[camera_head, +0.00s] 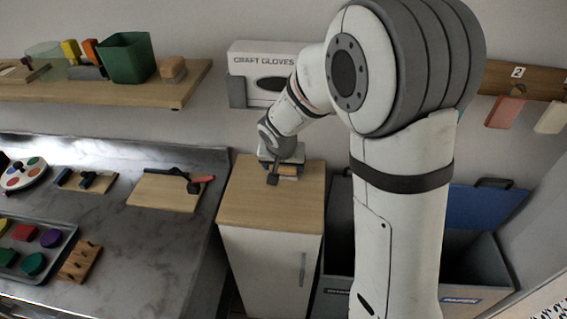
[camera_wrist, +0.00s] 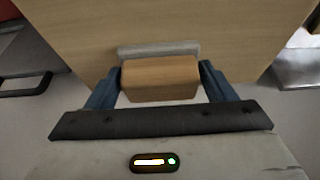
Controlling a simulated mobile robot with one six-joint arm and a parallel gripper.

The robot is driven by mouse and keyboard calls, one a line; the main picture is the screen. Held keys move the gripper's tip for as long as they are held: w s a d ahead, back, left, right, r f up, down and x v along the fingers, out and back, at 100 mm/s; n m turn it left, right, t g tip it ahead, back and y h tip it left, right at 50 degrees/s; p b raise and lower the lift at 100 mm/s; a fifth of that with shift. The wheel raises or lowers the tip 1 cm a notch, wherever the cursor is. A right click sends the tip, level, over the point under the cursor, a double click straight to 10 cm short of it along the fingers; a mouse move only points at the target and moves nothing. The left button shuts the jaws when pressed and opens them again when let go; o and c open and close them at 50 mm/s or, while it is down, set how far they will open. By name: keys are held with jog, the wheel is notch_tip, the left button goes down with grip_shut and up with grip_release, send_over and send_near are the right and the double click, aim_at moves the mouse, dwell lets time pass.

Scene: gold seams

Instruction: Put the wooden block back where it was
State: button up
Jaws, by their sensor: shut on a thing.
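The wooden block (camera_wrist: 160,82) is between the two blue fingers of my gripper (camera_wrist: 161,75) in the wrist view. Both fingers press on its ends. In the head view the block (camera_head: 287,171) shows small under my gripper (camera_head: 283,176), over the back part of the wooden cabinet top (camera_head: 262,206). A pale grey strip (camera_wrist: 158,49) shows just beyond the block in the wrist view; whether it is joined to the block, I cannot tell. Whether the block touches the cabinet top is not clear.
A glove box (camera_head: 262,62) is on the wall behind the cabinet. A shelf (camera_head: 100,92) at upper left holds a green bin (camera_head: 126,58) and a tan block (camera_head: 173,69). Grey bins (camera_head: 466,257) stand right of the cabinet. The cabinet top's front is clear.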

jog(key=shift+f, duration=0.2)
jog(key=o, duration=1)
jog(key=shift+r, duration=0.1)
jog(key=shift+c, duration=0.2)
jog(key=v, duration=0.7)
jog(key=s+d+r, duration=0.1)
jog(key=s+d, duration=0.2)
jog(key=s, duration=0.4)
jog(key=s+d+r+n+g, duration=0.1)
jog(key=s+d+r, duration=0.1)
jog(key=s+d, duration=0.2)
jog(key=s+d+r+n+g, duration=0.1)
jog(key=s+d, duration=0.3)
jog(key=s, duration=0.6)
jog(key=shift+r+y, duration=0.4)
jog(key=shift+r, duration=0.2)
jog(key=shift+d, duration=0.1)
